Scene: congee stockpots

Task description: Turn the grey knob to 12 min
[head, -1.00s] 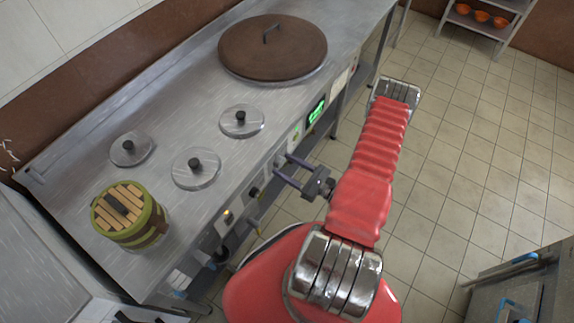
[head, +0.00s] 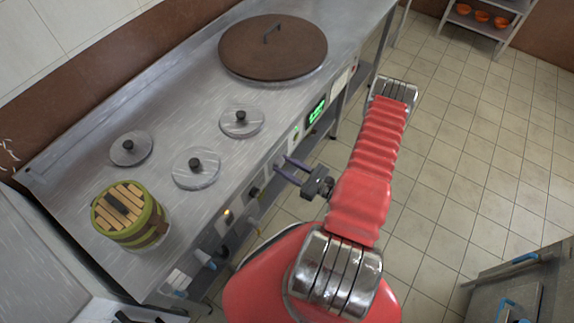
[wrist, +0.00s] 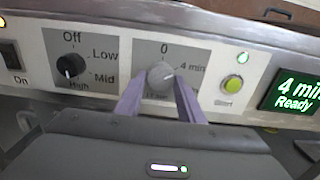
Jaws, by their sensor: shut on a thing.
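The grey knob (wrist: 160,75) is on a grey dial plate (wrist: 142,52) on the counter's front panel in the wrist view. Its mark appears to point at the "4 min" label, on the right; "0" is at the top. The lower label is partly covered and hard to read. My gripper (wrist: 160,84) is shut on the knob, one purple finger on each side. The green display (wrist: 292,90) reads "4 min Ready". In the head view my gripper (head: 282,168) reaches the panel from the right; the knob is too small to make out.
Left of the knob is a black knob (wrist: 71,66) marked Off, Low, Mid, High. A yellow-green button (wrist: 232,84) is on the right. Lidded pots (head: 196,168) and a bamboo-lidded container (head: 128,212) stand on the counter (head: 95,120). The tiled floor is open on the right.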

